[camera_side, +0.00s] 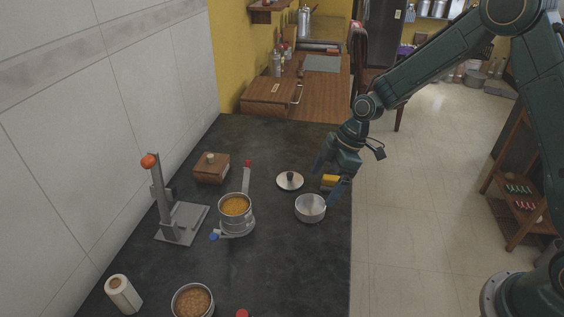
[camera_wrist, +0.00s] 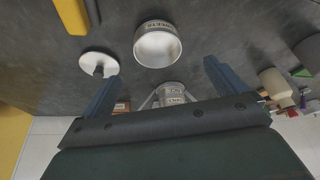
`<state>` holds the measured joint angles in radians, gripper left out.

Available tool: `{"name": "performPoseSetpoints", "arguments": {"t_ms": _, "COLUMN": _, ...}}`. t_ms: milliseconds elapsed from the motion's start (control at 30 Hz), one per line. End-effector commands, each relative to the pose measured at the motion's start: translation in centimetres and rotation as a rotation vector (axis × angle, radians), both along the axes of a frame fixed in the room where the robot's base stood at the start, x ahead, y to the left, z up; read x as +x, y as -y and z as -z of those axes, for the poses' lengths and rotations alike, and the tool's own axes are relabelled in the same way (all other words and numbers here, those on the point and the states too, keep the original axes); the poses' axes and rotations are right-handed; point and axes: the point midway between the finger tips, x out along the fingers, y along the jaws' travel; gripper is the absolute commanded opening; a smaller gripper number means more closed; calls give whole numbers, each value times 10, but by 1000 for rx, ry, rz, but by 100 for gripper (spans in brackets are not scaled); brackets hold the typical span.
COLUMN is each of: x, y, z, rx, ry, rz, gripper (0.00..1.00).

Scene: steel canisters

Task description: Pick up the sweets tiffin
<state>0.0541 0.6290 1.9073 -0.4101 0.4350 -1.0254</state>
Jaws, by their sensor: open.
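A steel tiffin bowl (camera_side: 310,208) stands upright on the dark counter and looks empty. In the wrist view this bowl (camera_wrist: 157,48) has an upside-down label that seems to read SWEETS. My gripper (camera_side: 329,180) is above the counter by the bowl's back right side, open and empty. In the wrist view its two blue fingers (camera_wrist: 161,70) are spread wide, with the bowl beyond their tips and not between them. A round steel lid with a dark knob (camera_side: 290,181) lies behind the bowl; it also shows in the wrist view (camera_wrist: 98,64).
A tiffin with orange-yellow food (camera_side: 235,206) stands left of the bowl. A yellow block (camera_side: 330,180) lies close behind my gripper. A metal stand (camera_side: 176,220), wooden box (camera_side: 211,170), paper roll (camera_side: 122,294) and another filled tin (camera_side: 192,301) are further left. Counter right of centre front is clear.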

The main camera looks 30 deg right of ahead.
Motion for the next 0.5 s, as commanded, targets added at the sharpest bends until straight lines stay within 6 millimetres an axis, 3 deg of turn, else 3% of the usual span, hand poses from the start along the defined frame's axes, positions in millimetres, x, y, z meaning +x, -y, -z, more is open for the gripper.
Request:
{"name": "performPoseSetpoints", "arguments": {"t_ms": 200, "x": 4, "y": -10, "z": 26, "rx": -1, "ry": -2, "rz": 0, "gripper": 97}}
{"name": "performPoseSetpoints", "arguments": {"t_ms": 500, "x": 6, "y": -13, "z": 34, "rx": -1, "ry": 1, "rz": -1, "gripper": 97}}
